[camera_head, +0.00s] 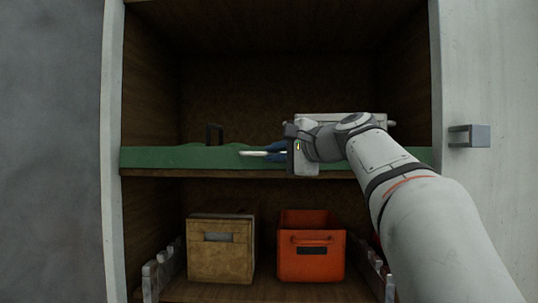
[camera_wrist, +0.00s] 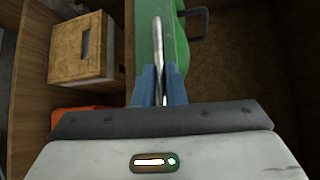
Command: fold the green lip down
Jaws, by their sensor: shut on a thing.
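The green lip (camera_head: 185,158) runs along the front edge of the upper shelf and stands up from it, with a wavy top edge. In the wrist view the lip (camera_wrist: 175,45) stretches away from my gripper. My gripper (camera_head: 244,153) comes in from the right, at about the middle of the lip. The exact contact is hidden by the fingers. My wrist and forearm cover the right part of the lip.
A black handle (camera_head: 214,132) rises behind the lip. Below stand a tan crate (camera_head: 221,252) and an orange bin (camera_head: 311,266). A cabinet door handle (camera_head: 469,135) juts out at the right.

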